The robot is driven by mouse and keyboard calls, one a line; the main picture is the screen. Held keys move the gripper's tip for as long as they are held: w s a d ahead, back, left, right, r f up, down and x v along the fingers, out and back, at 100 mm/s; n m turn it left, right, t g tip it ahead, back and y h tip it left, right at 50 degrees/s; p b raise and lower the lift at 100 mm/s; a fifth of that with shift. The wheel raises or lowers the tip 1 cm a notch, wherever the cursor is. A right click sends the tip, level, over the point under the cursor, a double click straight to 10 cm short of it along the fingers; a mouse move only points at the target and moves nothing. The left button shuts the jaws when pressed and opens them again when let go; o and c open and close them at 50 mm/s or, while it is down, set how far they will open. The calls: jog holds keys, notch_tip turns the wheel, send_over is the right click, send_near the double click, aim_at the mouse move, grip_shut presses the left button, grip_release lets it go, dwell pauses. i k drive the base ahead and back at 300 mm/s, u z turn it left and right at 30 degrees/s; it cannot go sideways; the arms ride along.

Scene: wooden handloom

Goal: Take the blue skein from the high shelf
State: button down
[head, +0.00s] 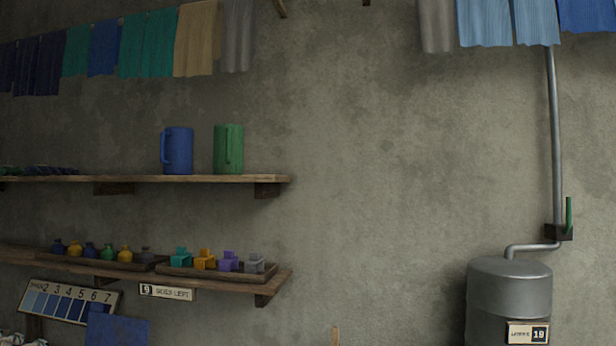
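The high shelf (220,179) is a wooden board on the wall at the left in the head view. Low dark blue coiled or ribbed shapes (50,170) lie on it near the left edge of the picture. They could be blue skeins, but they are too small and dark to be sure. A low green shape (9,170) lies beside them, at the picture's edge. A blue jug (178,151) and a green jug (228,149) stand upright farther right on the same shelf. My gripper is not in view.
A lower shelf (283,277) holds trays of small coloured bottles (75,249) and blocks (205,260). A numbered blue shade card (70,302) is below. Cloths (197,38) hang above. A grey tank (510,285) with a pipe stands right. The wall between is bare.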

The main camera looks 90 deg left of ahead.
aim_at(37, 171)
jog(key=u, duration=4.2)
jog(key=i, duration=0.45)
jog(key=u, duration=0.2)
jog(key=k, duration=1)
jog(key=u, duration=1.2)
jog(key=k, duration=0.8)
jog(key=u, duration=0.75)
jog(key=i, duration=3.35)
jog(key=z, duration=0.15)
